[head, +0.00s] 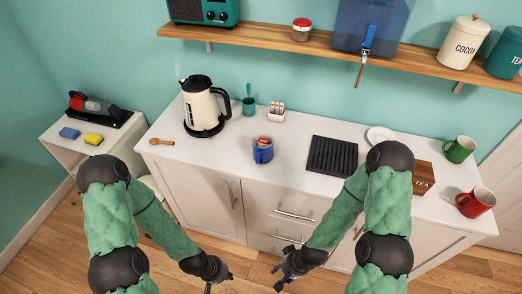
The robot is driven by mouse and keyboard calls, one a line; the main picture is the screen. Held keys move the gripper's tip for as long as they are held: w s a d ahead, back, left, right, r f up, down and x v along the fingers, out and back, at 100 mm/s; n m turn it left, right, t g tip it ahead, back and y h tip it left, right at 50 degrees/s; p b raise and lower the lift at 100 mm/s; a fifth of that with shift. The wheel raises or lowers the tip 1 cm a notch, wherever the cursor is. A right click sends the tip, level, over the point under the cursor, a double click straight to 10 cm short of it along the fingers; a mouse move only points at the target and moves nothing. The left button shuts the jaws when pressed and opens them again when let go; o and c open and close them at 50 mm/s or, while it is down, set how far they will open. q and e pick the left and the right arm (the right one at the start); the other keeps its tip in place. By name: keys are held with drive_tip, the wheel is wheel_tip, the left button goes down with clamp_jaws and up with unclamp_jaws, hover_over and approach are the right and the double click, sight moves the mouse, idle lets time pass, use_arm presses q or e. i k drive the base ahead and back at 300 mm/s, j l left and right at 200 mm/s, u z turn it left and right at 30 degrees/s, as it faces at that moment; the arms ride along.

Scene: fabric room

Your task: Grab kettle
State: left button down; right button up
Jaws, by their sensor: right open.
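A cream kettle (203,108) with a black handle and lid stands upright on a black base at the back left of the white counter. My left gripper (219,282) hangs low in front of the cabinets, below and apart from the kettle. Its fingers are small and partly cut off by the lower picture edge, so its opening is unclear. My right gripper (282,278) is open and empty, also low in front of the drawers, to the right of the left one.
On the counter (215,158) are a wooden spoon (161,142), a teal cup (249,106), a toast rack (276,113), a blue jar (263,151), a black drying rack (333,155), a green mug (459,149) and a red mug (475,202). A wooden shelf (265,37) hangs above.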

sight(201, 112)
drive_tip(key=i+j+z, duration=0.1)
drive_tip(key=j, duration=0.3)
drive_tip(key=i+j+z, duration=0.15)
drive_tip(key=j, duration=0.25)
drive_tip(key=i+j+z, duration=0.1)
drive_tip(key=j, duration=0.35)
drive_tip(key=i+j+z, duration=0.15)
drive_tip(key=j, duration=0.25)
